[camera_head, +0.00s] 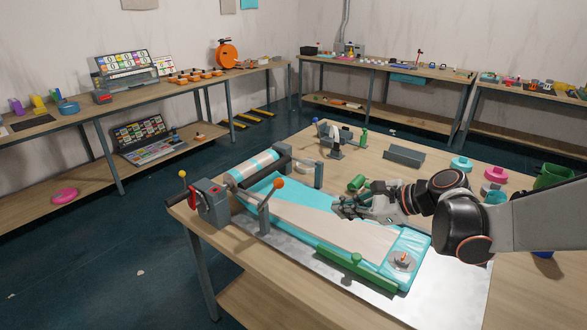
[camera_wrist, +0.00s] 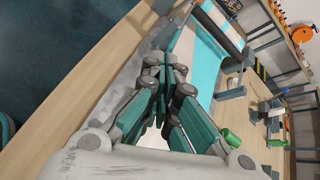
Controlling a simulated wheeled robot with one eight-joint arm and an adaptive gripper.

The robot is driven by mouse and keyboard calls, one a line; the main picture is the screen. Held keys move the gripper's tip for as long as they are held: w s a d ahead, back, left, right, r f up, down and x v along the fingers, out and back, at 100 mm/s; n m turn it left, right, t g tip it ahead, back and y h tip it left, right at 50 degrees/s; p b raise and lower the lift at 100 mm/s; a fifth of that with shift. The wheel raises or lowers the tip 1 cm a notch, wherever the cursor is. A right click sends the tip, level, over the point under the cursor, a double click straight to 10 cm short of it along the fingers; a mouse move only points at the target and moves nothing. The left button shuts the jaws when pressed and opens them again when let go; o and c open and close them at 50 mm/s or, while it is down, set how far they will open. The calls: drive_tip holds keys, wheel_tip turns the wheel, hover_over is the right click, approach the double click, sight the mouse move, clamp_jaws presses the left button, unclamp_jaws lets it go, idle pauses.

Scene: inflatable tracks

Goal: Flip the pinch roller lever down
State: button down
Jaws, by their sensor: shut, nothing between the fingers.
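The lever (camera_head: 265,207) with an orange ball knob (camera_head: 278,184) stands up at the near side of the roller machine, leaning slightly right at its top. A dark roller (camera_head: 277,165) lies across the teal and white track sheet (camera_head: 305,215) behind it. My gripper (camera_head: 337,207) is shut and empty, above the sheet and to the right of the lever, apart from it. In the wrist view my shut fingers (camera_wrist: 168,72) point toward the sheet (camera_wrist: 200,62). I cannot make out the lever's knob in the wrist view.
A grey box with a red crank (camera_head: 211,201) sits at the table's left end. A green bar (camera_head: 355,265) lies along the sheet's near edge. Teal and pink rolls (camera_head: 495,175) lie at the right.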

drive_tip(key=w+m+y, duration=0.2)
drive_tip(key=m, duration=0.1)
drive_tip(key=shift+w+a+r+y+p, duration=0.1)
drive_tip(key=shift+w+r+y+p, duration=0.1)
drive_tip(key=shift+w+y+p, duration=0.15)
drive_tip(key=shift+s+a, duration=0.1)
drive_tip(key=r+b+x, duration=0.2)
drive_tip(key=b+x, duration=0.1)
drive_tip(key=x, duration=0.9)
drive_tip(key=shift+w+a+r, duration=0.15)
drive_tip(key=shift+w+a, duration=0.3)
drive_tip(key=shift+a, duration=0.2)
